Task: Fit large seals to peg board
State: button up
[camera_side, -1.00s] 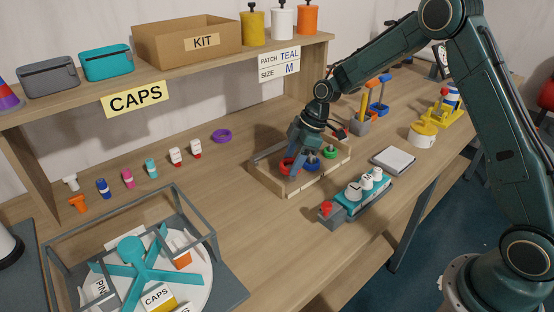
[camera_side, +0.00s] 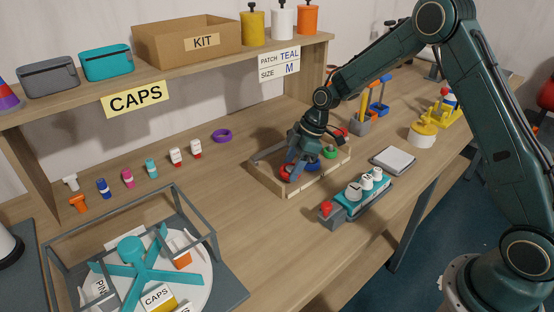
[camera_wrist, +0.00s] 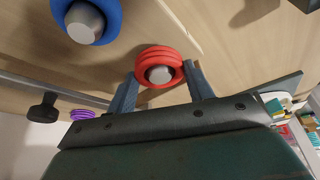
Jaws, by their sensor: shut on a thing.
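The wooden peg board (camera_side: 291,190) has a raised rim and stands mid-table. My gripper (camera_side: 291,171) is low over its near left part, pointing down. It is shut on a red seal (camera_side: 285,174). In the wrist view the two fingers (camera_wrist: 160,88) flank the ribbed red seal (camera_wrist: 158,56), and a grey peg (camera_wrist: 158,74) shows in its opening. How far down the peg the seal sits cannot be told. A blue seal (camera_wrist: 75,22) is around another peg beside it. A green seal (camera_side: 329,153) is further right on the board.
A purple ring (camera_side: 221,135) lies on the table behind the board. A teal tray with white-topped items (camera_side: 363,190) and a grey pad (camera_side: 393,160) are close in front and right. Small caps stand at the left.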

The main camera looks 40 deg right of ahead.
jog(key=shift+f, duration=0.65)
jog(key=o, duration=1)
jog(key=shift+o, duration=0.2)
jog(key=shift+r, duration=0.1)
jog(key=v, duration=1.3)
jog(key=shift+r, duration=0.25)
jog(key=shift+s+d+r, duration=0.1)
jog(key=shift+s+d, duration=0.05)
jog(key=shift+s, duration=0.05)
